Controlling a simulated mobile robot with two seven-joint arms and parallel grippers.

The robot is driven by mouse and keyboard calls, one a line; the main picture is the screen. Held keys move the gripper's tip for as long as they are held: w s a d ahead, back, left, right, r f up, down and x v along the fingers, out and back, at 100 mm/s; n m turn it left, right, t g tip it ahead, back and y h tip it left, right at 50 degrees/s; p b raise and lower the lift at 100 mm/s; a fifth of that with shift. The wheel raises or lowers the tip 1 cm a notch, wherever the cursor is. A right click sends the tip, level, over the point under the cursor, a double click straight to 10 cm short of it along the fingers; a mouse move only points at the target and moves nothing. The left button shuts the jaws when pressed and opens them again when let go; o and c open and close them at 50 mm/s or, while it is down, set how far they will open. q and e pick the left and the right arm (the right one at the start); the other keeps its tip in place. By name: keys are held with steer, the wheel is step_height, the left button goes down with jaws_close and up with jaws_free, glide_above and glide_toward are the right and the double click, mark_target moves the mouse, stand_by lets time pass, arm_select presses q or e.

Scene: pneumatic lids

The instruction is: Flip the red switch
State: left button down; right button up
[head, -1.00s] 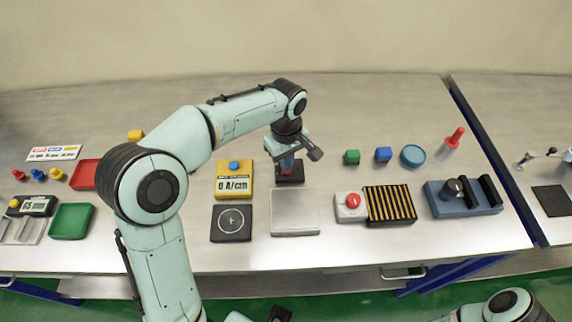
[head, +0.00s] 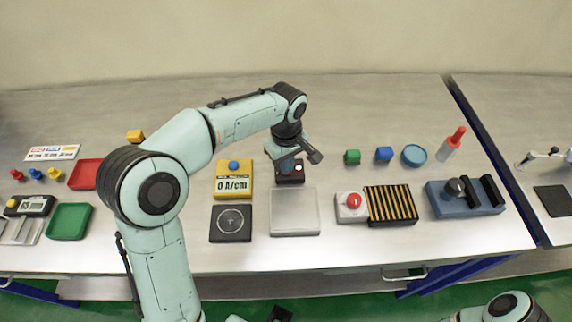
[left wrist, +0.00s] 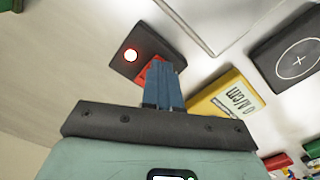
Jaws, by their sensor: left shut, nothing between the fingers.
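The red switch (left wrist: 148,72) is set in a small black box that also carries a glowing red-rimmed lamp (left wrist: 131,55). My left gripper (head: 286,168) is shut and empty, pointing down over the box. In the left wrist view its blue fingers (left wrist: 162,78) overlap the red switch and hide part of it. I cannot tell whether the fingertips touch it.
A yellow gauge box (head: 234,190) and a black pad with a circle (head: 231,223) stand left of the switch box. A pale square plate (head: 295,212) lies in front.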

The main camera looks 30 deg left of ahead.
arm_select(q)
steer(key=shift+f, duration=0.1)
steer(key=shift+r+p, duration=1.05)
steer(key=shift+r, duration=0.5)
steer(key=shift+r+p, duration=1.25)
steer(key=shift+r, duration=0.8)
arm_select(e)
steer(key=w+r, duration=0.3)
steer(key=r, duration=0.2)
steer(key=shift+r, duration=0.25)
arm_select(q)
steer(key=shift+f, duration=0.1)
